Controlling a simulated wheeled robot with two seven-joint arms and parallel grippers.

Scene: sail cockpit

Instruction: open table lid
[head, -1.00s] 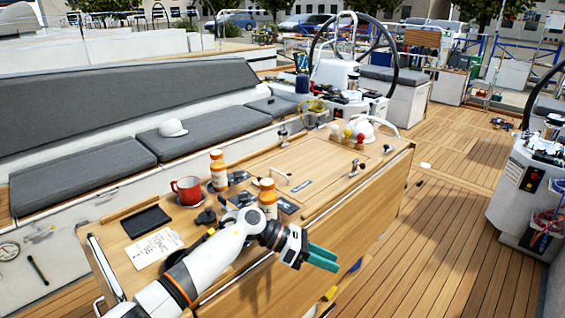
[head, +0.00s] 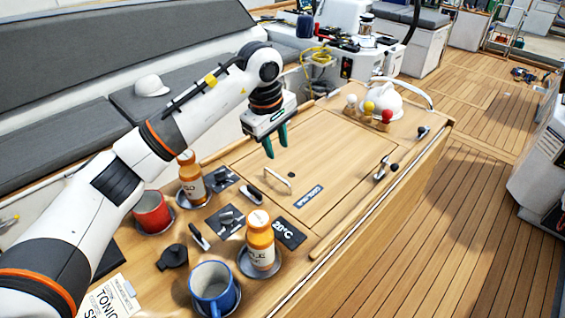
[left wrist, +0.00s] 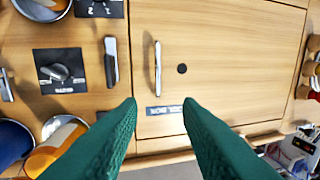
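The wooden table lid (head: 335,150) lies flat in the table top, with a seam around it. Its pale bar handle (head: 278,180) stands near the lid's left edge. In the left wrist view the lid (left wrist: 235,60) fills the right side, and the handle (left wrist: 157,68) stands upright in the picture, beside a dark round hole. My left gripper (head: 276,151) has teal fingers, points down and hangs above the lid near the handle, apart from it. In the left wrist view its fingers (left wrist: 159,102) are spread with nothing between them. My right gripper is not in view.
Orange bottles (head: 260,242), a blue mug (head: 214,288) and a red mug (head: 152,211) stand left of the lid. Switches and a dark panel (head: 289,233) are close by. A white teapot (head: 382,96) and coloured-top shakers (head: 369,109) stand at the far end.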

